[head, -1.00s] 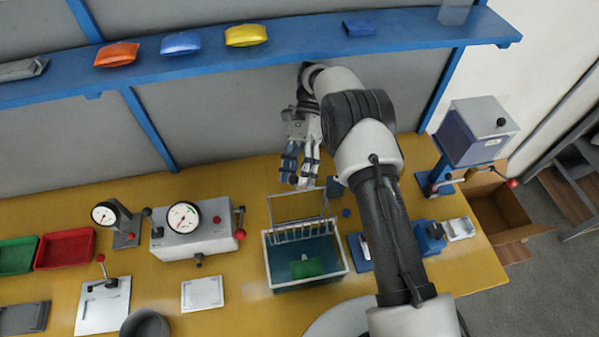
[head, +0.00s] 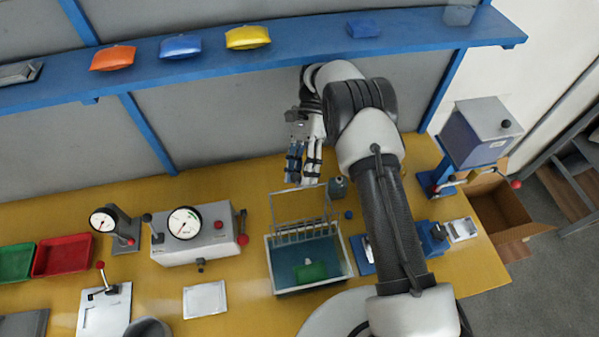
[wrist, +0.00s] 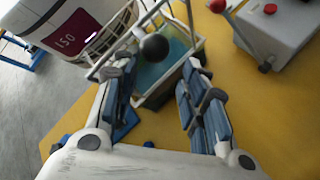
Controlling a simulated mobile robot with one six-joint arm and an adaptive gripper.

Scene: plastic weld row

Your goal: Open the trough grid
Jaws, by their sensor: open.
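The trough (head: 283,290) stands on the bench, a light-rimmed box with a teal inside and a green block (head: 311,270) in it. Its grid (head: 299,205) is a thin wire frame, swung up and standing along the trough's back side. My gripper (head: 302,181) hangs with its fingers down, just behind and above the raised grid's top edge. In the wrist view my gripper (wrist: 155,70) is open, with nothing held between the blue-padded fingers. A black ball knob (wrist: 154,46) shows between the fingers, in front of the trough (wrist: 165,75). I cannot tell whether a finger touches the grid.
A grey gauge box (head: 195,245) with red knobs stands left of the trough. A small dark bottle (head: 337,188) and a blue knob (head: 349,215) are close to its right. Blue fixtures (head: 432,238) sit further right. A blue shelf (head: 290,55) runs above the bench.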

